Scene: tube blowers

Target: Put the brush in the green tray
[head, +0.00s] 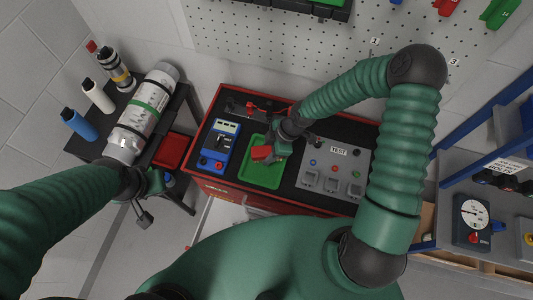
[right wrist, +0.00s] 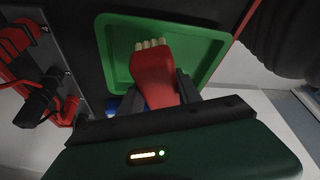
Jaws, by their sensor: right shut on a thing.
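The brush (right wrist: 152,75) has a red body and pale bristle tufts. It is between the dark fingers of my right gripper (right wrist: 157,92) in the right wrist view, with its bristle end over the green tray (right wrist: 205,62). In the head view, the red brush (head: 262,153) shows at the tip of my right gripper (head: 273,150), within the outline of the green tray (head: 262,179). I cannot tell whether the brush touches the tray floor. My left gripper (head: 143,208) is low at the left, by the black side table; its jaws are unclear.
The red workbench (head: 215,184) also carries a blue device (head: 219,146) left of the tray and a grey test panel (head: 335,172) on the right. The side table holds a large cylinder (head: 143,113) and several bottles. A blue-framed shelf stands at right.

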